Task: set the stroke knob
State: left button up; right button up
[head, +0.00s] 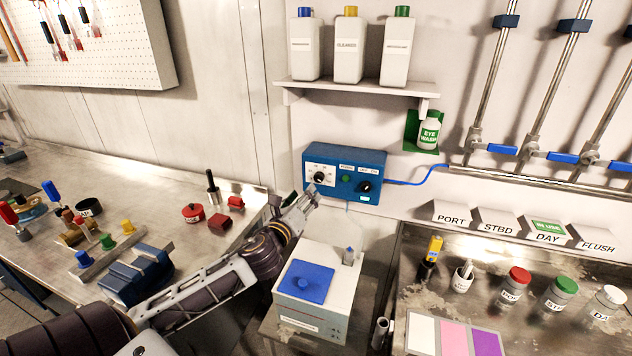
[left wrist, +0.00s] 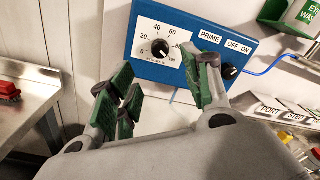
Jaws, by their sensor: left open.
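The stroke knob (head: 319,178) is a black knob on a white dial plate on the blue control box (head: 345,160). In the left wrist view the knob (left wrist: 160,48) shows with a scale around it marked 0, 20, 40, 60 and up; its exact setting is too small to tell. My left gripper (head: 306,203) is just below and in front of the box in the head view. In the left wrist view its green-padded fingers (left wrist: 165,90) are spread apart and empty, with the knob beyond the gap between them. My right gripper is not in view.
A second black knob (head: 364,186), marked OFF and ON, sits right of the dial, with a green button (head: 346,179) between. A blue cable (head: 420,181) leaves the box. A shelf (head: 355,88) with bottles hangs above. A white tank with a blue lid (head: 306,281) stands below.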

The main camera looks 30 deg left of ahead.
aim_at(318, 179)
pick_arm(q)
jog(key=shift+w+a+p, duration=0.25)
jog(key=shift+w+a, duration=0.05)
jog(key=shift+w, duration=1.3)
jog(key=shift+w+a+p, duration=0.2)
jog(key=shift+w+a, duration=0.15)
jog(key=shift+w, duration=1.3)
jog(key=shift+w+a+p, duration=0.25)
jog(key=shift+w+a, duration=0.05)
jog(key=shift+w, duration=1.3)
jog(key=c, duration=1.1)
